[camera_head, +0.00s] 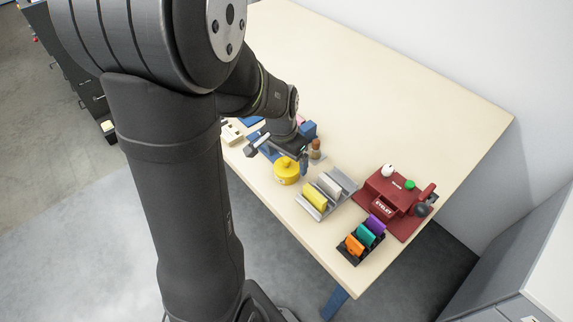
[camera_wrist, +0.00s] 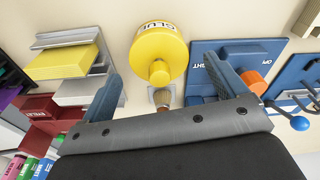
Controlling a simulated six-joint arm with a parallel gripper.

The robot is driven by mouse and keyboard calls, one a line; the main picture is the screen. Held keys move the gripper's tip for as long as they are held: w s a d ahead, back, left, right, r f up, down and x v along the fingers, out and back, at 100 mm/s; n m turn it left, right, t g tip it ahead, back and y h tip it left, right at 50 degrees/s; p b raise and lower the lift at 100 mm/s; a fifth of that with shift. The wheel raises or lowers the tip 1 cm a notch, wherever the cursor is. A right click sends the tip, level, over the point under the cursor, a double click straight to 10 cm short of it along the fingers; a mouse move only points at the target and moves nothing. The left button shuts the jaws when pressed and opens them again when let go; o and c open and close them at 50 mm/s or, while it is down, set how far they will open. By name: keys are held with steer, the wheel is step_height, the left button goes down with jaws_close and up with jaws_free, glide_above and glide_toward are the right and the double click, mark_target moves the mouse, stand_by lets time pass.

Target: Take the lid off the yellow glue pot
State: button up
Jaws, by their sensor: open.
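The yellow glue pot (camera_head: 286,172) stands upright on the table, left of the grey rack. In the wrist view the pot (camera_wrist: 148,38) shows its GLUE lettering near the top edge. Its yellow lid (camera_wrist: 165,55) is on, with a round knob (camera_wrist: 158,75) facing the camera. My gripper (camera_head: 279,155) is just behind the pot in the head view. In the wrist view my gripper (camera_wrist: 158,62) is open and empty, one blue finger on each side of the pot and apart from it. How far the fingertips are above the lid is hard to tell.
A brush (camera_wrist: 162,98) stands close to the pot, between my fingers in the wrist view. A blue board (camera_wrist: 255,48) with an orange knob lies beside it. A red device (camera_head: 385,192) stands farther right. The table's back (camera_head: 370,80) is clear.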

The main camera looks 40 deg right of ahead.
steer(key=shift+d+f, duration=0.1)
steer(key=shift+f, duration=0.5)
steer(key=c, duration=1)
steer(key=shift+r, duration=0.1)
steer(key=shift+c, duration=0.2)
